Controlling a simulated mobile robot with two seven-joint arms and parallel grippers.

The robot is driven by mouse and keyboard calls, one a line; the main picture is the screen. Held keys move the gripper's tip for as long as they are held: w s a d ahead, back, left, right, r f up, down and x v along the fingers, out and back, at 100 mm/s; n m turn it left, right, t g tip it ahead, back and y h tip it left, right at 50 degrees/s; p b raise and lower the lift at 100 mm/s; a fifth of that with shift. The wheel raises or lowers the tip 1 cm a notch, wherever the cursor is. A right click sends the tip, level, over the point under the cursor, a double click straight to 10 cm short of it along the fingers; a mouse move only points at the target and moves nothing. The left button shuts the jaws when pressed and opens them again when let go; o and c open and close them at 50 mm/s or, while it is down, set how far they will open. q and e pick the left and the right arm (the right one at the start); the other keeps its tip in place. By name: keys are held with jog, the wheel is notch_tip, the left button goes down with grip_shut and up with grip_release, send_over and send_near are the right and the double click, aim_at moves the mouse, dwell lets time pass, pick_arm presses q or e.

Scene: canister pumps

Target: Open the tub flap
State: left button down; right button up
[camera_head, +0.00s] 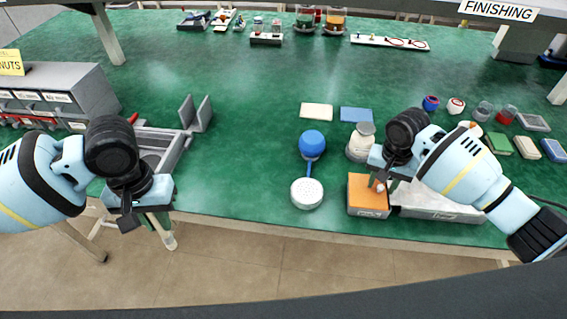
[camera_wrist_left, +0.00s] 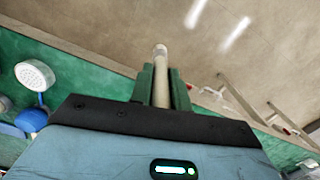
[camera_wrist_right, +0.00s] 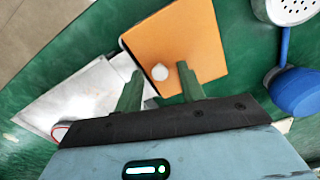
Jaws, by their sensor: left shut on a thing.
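The tub (camera_head: 440,212) is a pale, low box at the front edge of the table. Its orange flap (camera_head: 367,203) lies on the left part and carries a small white knob (camera_wrist_right: 160,72). My right gripper (camera_head: 383,184) is over the flap; in the right wrist view its green fingers (camera_wrist_right: 158,88) are apart, with the knob seen between and beyond their tips. I cannot tell how far above the knob they are. My left gripper (camera_wrist_left: 160,85) is shut on a pale rod (camera_wrist_left: 160,68) with a rounded end, also in the head view (camera_head: 164,233), beyond the table's front edge.
A blue-and-white shower-head-like part (camera_head: 307,193) lies left of the tub. A cream jar (camera_head: 361,142) stands behind the flap. A grey tray (camera_head: 158,150) and drawer unit (camera_head: 70,92) are at the left. The centre of the green table is clear.

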grip_shut()
dwell(0.3)
